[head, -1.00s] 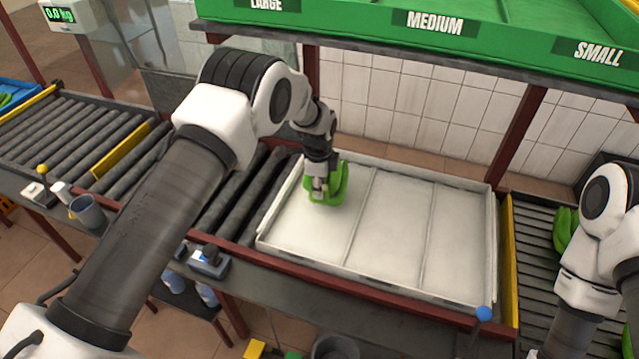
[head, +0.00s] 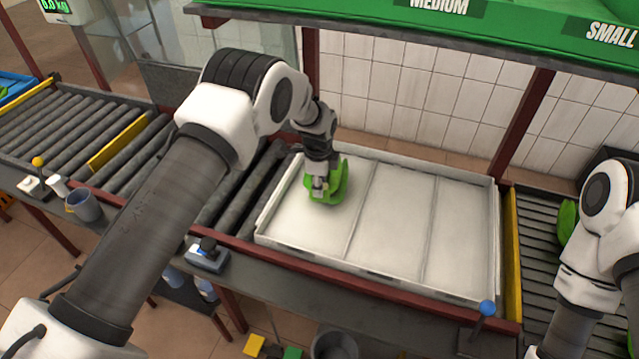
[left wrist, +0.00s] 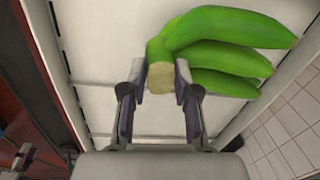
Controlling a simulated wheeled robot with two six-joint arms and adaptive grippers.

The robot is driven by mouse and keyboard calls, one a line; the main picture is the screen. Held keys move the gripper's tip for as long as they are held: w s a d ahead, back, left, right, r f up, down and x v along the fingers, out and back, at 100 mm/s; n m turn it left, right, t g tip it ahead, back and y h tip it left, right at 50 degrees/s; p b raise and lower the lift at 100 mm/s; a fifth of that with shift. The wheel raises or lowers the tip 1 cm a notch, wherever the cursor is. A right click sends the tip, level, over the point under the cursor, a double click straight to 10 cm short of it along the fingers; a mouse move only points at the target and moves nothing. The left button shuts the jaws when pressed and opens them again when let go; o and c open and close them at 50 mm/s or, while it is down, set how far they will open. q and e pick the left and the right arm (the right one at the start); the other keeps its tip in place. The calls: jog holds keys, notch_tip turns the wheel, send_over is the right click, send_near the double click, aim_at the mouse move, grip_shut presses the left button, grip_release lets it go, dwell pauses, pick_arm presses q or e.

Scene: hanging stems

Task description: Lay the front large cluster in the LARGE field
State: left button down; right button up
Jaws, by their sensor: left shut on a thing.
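A green banana cluster (head: 342,182) is in my left gripper (head: 318,190), over the left field of the white tray (head: 395,272). In the left wrist view the cluster (left wrist: 215,42) has its pale cut crown between the two fingers (left wrist: 160,78), and several fingers of fruit spread to the right. The left gripper is shut on the crown. The cluster is low over the tray floor; I cannot tell whether it touches. My right arm (head: 590,240) shows at the right edge, but its gripper is out of view.
Two thin dividers split the tray into three fields; the middle and right fields are empty. The green sign board (head: 450,20) above reads MEDIUM and SMALL. Rollers (head: 235,195) lie left of the tray. More green bananas (head: 567,220) lie on the right conveyor. A blue-knobbed lever (head: 487,308) stands at the front.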

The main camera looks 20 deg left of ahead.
pick_arm(q)
jog(key=c, duration=0.8)
grip_release()
jog(key=shift+s, duration=0.1)
jog(key=r, duration=0.7)
jog(key=shift+s+r, duration=0.3)
jog(key=shift+f, duration=0.15)
